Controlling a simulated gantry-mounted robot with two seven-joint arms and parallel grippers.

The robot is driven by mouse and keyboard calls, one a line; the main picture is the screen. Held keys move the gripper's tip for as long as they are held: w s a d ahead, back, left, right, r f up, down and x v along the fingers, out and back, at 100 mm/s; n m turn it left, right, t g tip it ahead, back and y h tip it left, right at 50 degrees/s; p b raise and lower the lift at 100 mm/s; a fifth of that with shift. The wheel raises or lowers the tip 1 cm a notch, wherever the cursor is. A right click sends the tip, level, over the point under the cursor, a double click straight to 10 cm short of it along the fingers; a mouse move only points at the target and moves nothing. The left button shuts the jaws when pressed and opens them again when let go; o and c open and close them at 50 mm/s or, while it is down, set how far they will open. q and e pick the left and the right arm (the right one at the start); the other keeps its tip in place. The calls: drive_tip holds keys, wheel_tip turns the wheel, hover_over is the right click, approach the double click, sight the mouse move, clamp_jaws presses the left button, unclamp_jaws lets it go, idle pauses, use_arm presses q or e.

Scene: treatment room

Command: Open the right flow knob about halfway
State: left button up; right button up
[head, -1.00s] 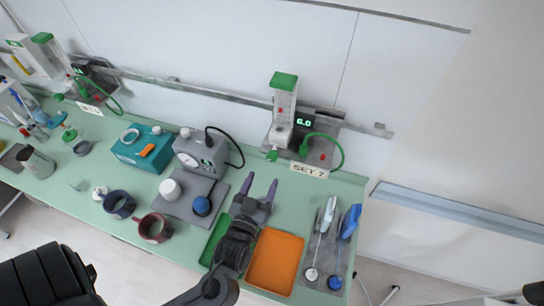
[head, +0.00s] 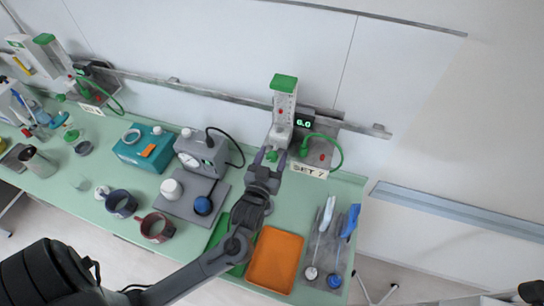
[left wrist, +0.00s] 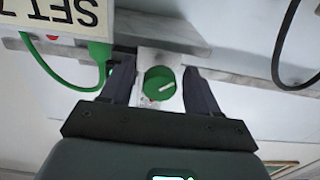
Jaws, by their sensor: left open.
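The right flow knob is a round green knob (left wrist: 160,83) with a white pointer line, seen face-on in the left wrist view. In the head view the knob (head: 271,156) sits at the foot of the right flowmeter (head: 283,108), which has a green top and a red float mark. My left gripper (head: 271,158) is open, with one finger on each side of the knob. In the left wrist view its fingers (left wrist: 160,88) stand apart from the knob, with gaps on both sides. The display (head: 304,122) beside the flowmeter reads 6.0. My right gripper is not seen.
A green hose (head: 335,147) curves right of the flowmeter, above the SET 7 label (head: 310,170). A grey gauge unit (head: 201,152) with a black cable stands to the left. An orange tray (head: 275,261) lies below my arm.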

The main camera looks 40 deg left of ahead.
use_arm(q)
drive_tip(key=shift+c, duration=0.4)
drive_tip(key=c, duration=1)
drive_tip(key=shift+o, duration=0.2)
drive_tip(key=shift+r+n+p, duration=0.1)
drive_tip(key=shift+n+p, duration=0.2)
drive_tip(key=shift+p, duration=0.05)
drive_tip(key=shift+n, duration=0.5)
drive_tip(key=o, duration=1)
drive_tip(key=shift+o, duration=0.2)
drive_tip(key=shift+s, duration=0.1)
